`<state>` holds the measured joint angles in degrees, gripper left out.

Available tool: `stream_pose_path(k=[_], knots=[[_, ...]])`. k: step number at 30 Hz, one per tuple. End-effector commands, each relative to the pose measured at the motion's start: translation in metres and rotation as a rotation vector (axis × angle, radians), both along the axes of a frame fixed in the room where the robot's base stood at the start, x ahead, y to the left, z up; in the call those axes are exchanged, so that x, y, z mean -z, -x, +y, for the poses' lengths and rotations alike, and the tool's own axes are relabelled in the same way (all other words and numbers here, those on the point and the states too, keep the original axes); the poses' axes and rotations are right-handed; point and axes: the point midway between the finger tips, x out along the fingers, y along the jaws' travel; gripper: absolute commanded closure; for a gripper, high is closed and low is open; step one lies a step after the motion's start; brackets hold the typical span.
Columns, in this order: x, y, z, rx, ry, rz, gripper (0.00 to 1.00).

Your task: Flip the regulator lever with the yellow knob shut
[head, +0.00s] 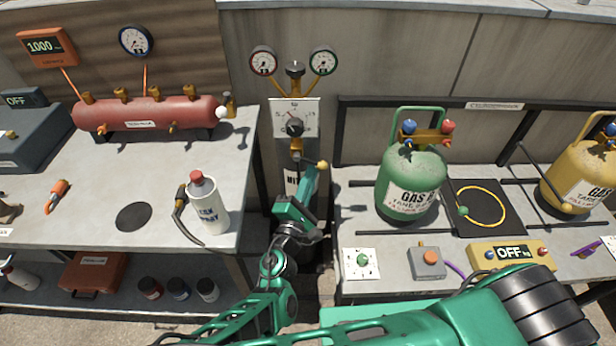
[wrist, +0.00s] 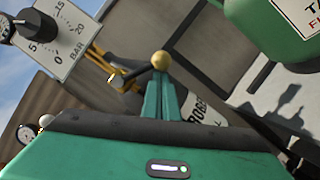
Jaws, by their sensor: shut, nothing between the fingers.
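The lever's yellow knob (head: 322,164) sits below and right of the dial plate. It also shows in the wrist view (wrist: 161,60), at the tips of my fingers. My gripper (head: 311,170) is shut and empty, its closed teal fingers (wrist: 162,85) right at the knob. I cannot tell whether they touch it.
A green gas bottle (head: 411,180) stands on the right bench, with a yellow one (head: 582,175) farther right. The gap between the benches is narrow.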

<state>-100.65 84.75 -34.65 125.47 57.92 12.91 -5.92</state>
Motion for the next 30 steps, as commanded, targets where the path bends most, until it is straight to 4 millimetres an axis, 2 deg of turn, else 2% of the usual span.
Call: stream_pose_path(k=[5, 14, 18, 30], knots=[[-0.001, 0.001, -0.001, -0.003, 0.044, 0.001, 1.00], [-0.016, 0.001, -0.016, -0.001, 0.366, 0.012, 1.00], [-0.022, 0.002, -0.019, -0.003, 0.373, 0.013, 1.00], [-0.020, 0.002, -0.019, -0.001, 0.374, 0.013, 1.00]])
